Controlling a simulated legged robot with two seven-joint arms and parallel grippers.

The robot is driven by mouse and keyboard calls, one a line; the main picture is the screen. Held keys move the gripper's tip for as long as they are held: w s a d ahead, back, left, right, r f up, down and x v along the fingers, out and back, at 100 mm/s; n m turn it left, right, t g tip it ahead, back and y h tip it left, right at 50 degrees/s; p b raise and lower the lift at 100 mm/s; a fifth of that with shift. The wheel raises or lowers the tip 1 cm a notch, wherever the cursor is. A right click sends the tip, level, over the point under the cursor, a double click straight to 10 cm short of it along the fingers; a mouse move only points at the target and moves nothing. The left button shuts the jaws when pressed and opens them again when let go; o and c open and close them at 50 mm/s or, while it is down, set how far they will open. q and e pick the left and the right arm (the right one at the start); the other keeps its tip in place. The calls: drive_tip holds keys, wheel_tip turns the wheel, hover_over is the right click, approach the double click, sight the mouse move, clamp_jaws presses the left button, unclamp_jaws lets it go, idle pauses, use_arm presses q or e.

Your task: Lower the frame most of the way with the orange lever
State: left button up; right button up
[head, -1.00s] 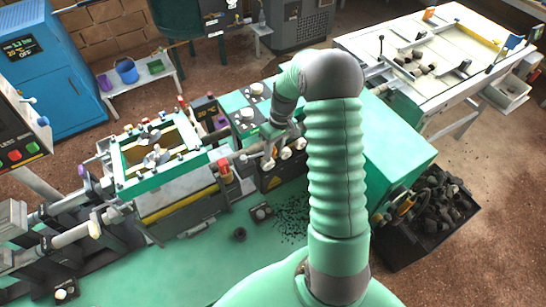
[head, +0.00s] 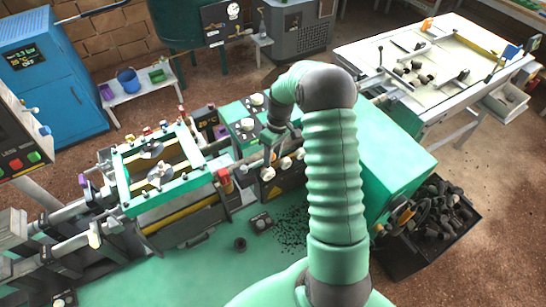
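The green rectangular frame (head: 168,190) lies nearly level, low above the grey press box with a yellow stripe (head: 182,217), at left of centre. My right arm reaches over from the bottom, and its gripper (head: 272,145) points down at the control panel (head: 240,120), right of the frame. A narrow orange-brown upright piece, perhaps the orange lever (head: 267,153), shows at the fingertips. It is small and partly hidden, so I cannot tell whether the fingers hold it. My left gripper is not in view.
White knobs (head: 286,163) stand close around my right gripper. A red-orange block (head: 224,178) sits by the frame's right end. A black tray of dark plugs (head: 430,225) is at right. The green bench top (head: 160,280) in front is mostly clear.

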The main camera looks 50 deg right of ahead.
drive_tip(key=shift+o, duration=1.2)
drive_tip(key=shift+w, duration=0.15)
drive_tip(key=shift+o, duration=0.2)
drive_tip(key=shift+w, duration=0.1)
drive_tip(key=d+r+b, duration=0.2)
drive_tip(key=d+r, duration=0.1)
drive_tip(key=r, duration=1.3)
drive_tip(key=shift+w+d+r, duration=0.15)
drive_tip(key=shift+b, duration=0.3)
